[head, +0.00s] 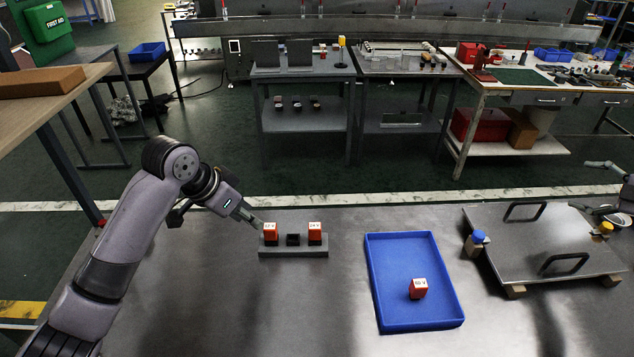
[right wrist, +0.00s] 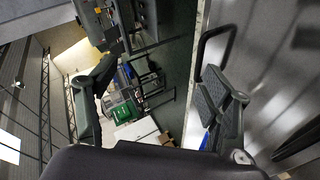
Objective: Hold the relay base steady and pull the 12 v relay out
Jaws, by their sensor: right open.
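A grey relay base (head: 293,251) stands on the metal bench. A red relay whose label looks like 12 V (head: 270,236) sits in its left place. Another red relay, apparently 24 V (head: 315,236), sits at the right, with a black socket (head: 293,240) between them. My left gripper (head: 257,222) is at the left end of the base, close beside the left relay; contact and finger gap cannot be made out. My right gripper (head: 590,186) is at the far right edge of the head view, open and empty. Its spread fingers show in the right wrist view (right wrist: 152,88).
A blue tray (head: 378,285) holds one red relay (head: 418,288). A metal plate (head: 530,242) with two black handles lies on blocks at the right, near a blue-capped item (head: 477,239) and a yellow-capped one (head: 605,228). The bench front centre is clear.

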